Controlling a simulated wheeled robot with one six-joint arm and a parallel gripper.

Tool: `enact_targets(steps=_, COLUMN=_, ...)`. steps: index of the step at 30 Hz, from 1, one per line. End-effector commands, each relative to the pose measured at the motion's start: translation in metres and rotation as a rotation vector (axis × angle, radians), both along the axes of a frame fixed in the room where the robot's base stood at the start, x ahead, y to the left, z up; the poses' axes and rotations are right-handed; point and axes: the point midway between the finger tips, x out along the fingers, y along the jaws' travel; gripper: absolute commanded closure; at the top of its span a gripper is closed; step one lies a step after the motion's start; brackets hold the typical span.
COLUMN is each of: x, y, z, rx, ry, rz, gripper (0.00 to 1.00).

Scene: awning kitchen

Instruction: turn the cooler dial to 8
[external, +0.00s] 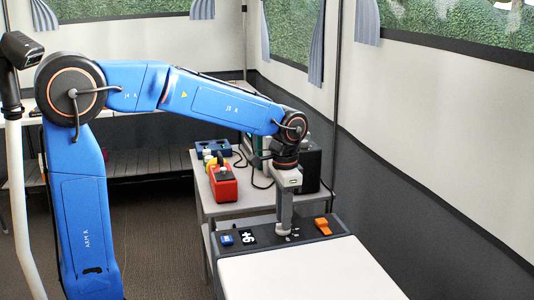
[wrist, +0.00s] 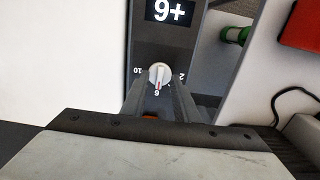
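The knob seems narrower than the gap; I cannot tell any contact. In the external view my gripper (external: 284,229) is down at the panel and hides the dial.
The panel (external: 262,234) also bears an orange switch (external: 323,226) and a blue part (external: 227,240). A white top (external: 310,270) lies in front. Behind are a red box (external: 223,187), a black box (external: 308,165) and a green bottle (wrist: 234,35).

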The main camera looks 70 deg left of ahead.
Motion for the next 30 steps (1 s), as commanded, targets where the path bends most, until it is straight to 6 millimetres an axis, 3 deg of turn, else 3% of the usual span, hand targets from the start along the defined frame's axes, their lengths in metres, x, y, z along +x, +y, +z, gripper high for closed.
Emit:
enact_targets(steps=12, x=0.0000, y=0.0000, z=-0.0070, rx=0.000, ry=0.000, rz=0.000, gripper=0.73)
enact_targets(steps=15, x=0.0000, y=0.0000, z=-0.0070, rx=0.000, ry=0.000, rz=0.000, gripper=0.97)
enact_targets(steps=16, x=0.0000, y=0.0000, z=-0.0070, rx=0.000, ry=0.000, rz=0.000, gripper=1.00)
enact_targets(steps=30, x=-0.0001, y=0.0000, z=-0.0071, rx=0.000, ry=0.001, rz=-0.072, gripper=1.00)
